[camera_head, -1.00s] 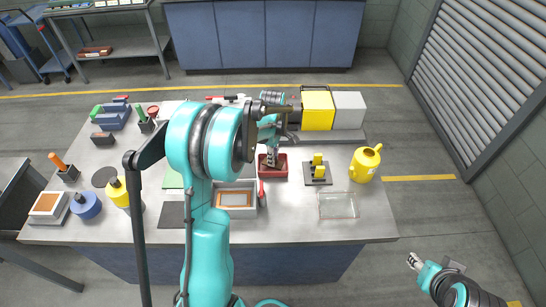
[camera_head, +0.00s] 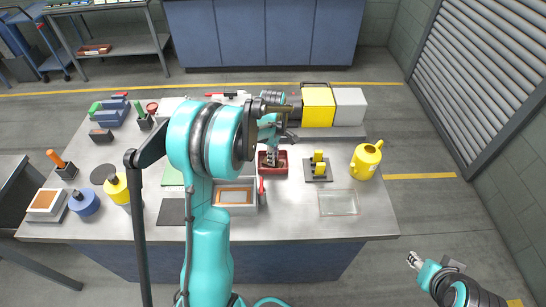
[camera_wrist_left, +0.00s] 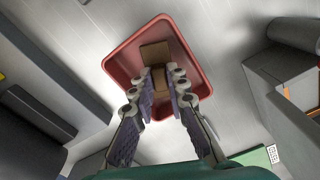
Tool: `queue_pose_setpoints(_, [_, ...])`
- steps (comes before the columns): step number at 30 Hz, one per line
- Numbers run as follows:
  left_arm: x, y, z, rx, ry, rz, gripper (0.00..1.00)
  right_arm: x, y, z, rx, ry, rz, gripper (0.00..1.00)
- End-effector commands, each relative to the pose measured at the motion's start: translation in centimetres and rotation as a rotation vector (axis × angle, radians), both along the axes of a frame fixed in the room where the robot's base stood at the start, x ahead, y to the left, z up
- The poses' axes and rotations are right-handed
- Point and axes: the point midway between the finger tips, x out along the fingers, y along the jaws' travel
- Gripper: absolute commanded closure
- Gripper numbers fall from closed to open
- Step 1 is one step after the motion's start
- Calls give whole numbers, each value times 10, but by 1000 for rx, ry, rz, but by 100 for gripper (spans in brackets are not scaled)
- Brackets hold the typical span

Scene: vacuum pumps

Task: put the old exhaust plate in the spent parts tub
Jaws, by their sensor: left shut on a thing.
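The old exhaust plate (camera_wrist_left: 155,53) is a small brown block in the left wrist view. My left gripper (camera_wrist_left: 160,80) is shut on it, with its fingertips on either side of the near part. The plate is over or inside the red tub (camera_wrist_left: 112,62), which I take for the spent parts tub; I cannot tell whether it touches the floor of the tub. In the head view the red tub (camera_head: 284,170) stands mid-bench, with my left gripper (camera_head: 271,154) reaching down into its outline. My right gripper (camera_head: 414,261) is off the bench at lower right, too small to read.
A grey tray with a brown-and-white insert (camera_head: 236,197) and a red-handled tool (camera_head: 262,191) lie in front of the tub. A black stand with yellow parts (camera_head: 318,170), a yellow can (camera_head: 366,160) and a clear tray (camera_head: 338,203) are to the right. The pump (camera_head: 318,108) stands behind.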

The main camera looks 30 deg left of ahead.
Motion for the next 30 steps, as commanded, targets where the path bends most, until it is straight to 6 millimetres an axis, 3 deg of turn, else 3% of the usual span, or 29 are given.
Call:
queue_pose_setpoints(9, [0,0,-5,0,0,0,100,0,0,-4,0,0,0,60])
queue_pose_setpoints(10, [0,0,-5,0,0,0,83,0,0,-4,0,0,0,60])
queue_pose_setpoints(12, [0,0,-4,0,0,0,64,0,0,-4,0,0,0,60])
queue_pose_setpoints(13, [0,0,-4,0,0,0,61,0,0,-4,0,0,0,60])
queue_pose_setpoints(23, [0,0,-2,0,0,0,61,0,0,-3,0,0,0,60])
queue_pose_setpoints(30, [0,0,36,0,0,0,61,0,0,-3,0,0,0,60])
